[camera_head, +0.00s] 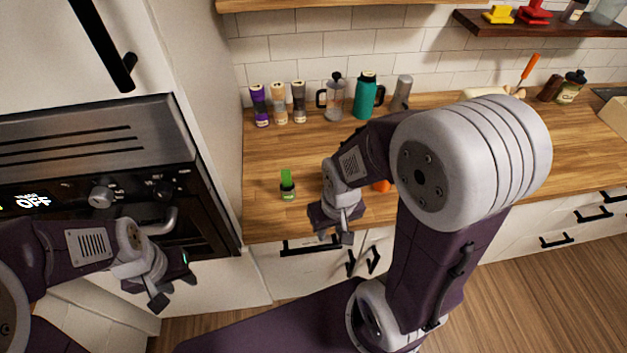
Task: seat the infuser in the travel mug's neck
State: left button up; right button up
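A small item with a bright green upright top and a dark, banded base (288,189) stands on the front left of the wooden counter; I cannot tell for sure whether it is the infuser. A teal flask with a dark lid and side handle (364,97) stands at the back by the tiles, with a grey tilted cylinder (401,93) to its right. I cannot tell which is the travel mug. My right gripper (335,237) is open and empty by the counter's front edge, right of the green-topped item. My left gripper (174,281) is open and empty before the oven.
Three canisters (279,103) and a glass press (334,101) line the back left. An orange thing (382,186) is mostly hidden behind my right arm, which covers much of the middle counter. The oven (150,190) stands left. Counter between the canisters and green-topped item is clear.

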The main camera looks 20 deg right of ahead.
aim_at(383, 186)
jog(key=z, duration=1.45)
jog(key=l+u, duration=0.1)
jog(key=u, duration=0.9)
jog(key=j+u, duration=0.25)
jog(key=j, duration=0.15)
jog(key=i+j+u, duration=0.1)
jog(key=j+u, duration=0.15)
jog(key=j, duration=0.15)
